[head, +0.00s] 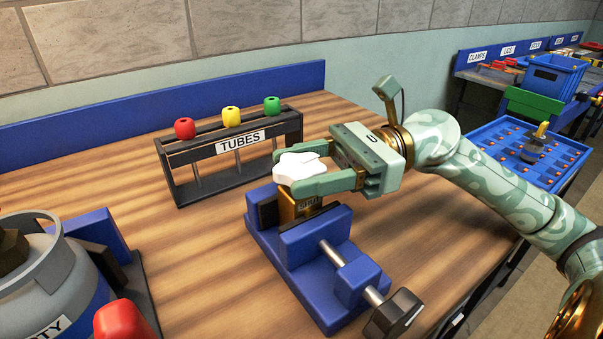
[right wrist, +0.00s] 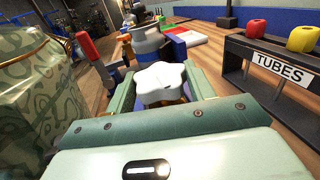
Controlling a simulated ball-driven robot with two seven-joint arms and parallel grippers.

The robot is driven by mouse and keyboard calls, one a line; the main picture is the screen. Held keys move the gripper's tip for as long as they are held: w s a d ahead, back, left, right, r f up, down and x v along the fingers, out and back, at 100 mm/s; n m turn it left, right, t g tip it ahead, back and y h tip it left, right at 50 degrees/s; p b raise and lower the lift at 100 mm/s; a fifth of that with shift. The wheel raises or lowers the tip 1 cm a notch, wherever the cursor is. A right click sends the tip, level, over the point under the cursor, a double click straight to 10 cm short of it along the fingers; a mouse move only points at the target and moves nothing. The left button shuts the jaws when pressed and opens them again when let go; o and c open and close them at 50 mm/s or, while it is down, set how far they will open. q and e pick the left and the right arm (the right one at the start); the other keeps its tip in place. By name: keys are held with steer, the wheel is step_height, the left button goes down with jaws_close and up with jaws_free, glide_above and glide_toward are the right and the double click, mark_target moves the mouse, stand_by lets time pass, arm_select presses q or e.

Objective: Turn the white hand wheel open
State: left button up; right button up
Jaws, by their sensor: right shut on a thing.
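The white hand wheel (head: 297,167) has a lobed rim and sits on top of a brass valve body (head: 298,208). The valve body is clamped in a blue vise (head: 318,248) on the wooden bench. My right gripper (head: 318,180) comes in from the right and is shut on the hand wheel, with one finger along its near side. In the right wrist view the wheel (right wrist: 161,82) lies between the two green fingers (right wrist: 163,88). The far finger is mostly hidden in the head view. My left gripper is not in view.
A rack labelled TUBES (head: 232,155) with red, yellow and green caps stands behind the vise. A grey gas cylinder (head: 45,275) and a red object (head: 124,322) are at the near left. The vise's black handle (head: 393,314) juts toward the front. Bare bench lies left of the vise.

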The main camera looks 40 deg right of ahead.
stand_by(0.3)
steer(key=o, duration=1)
steer(key=shift+c, duration=0.2)
arm_select(q)
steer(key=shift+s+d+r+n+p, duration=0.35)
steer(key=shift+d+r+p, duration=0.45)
steer(key=shift+p, duration=0.55)
arm_select(e)
steer(key=v, duration=1.6)
steer(key=shift+d, duration=0.2)
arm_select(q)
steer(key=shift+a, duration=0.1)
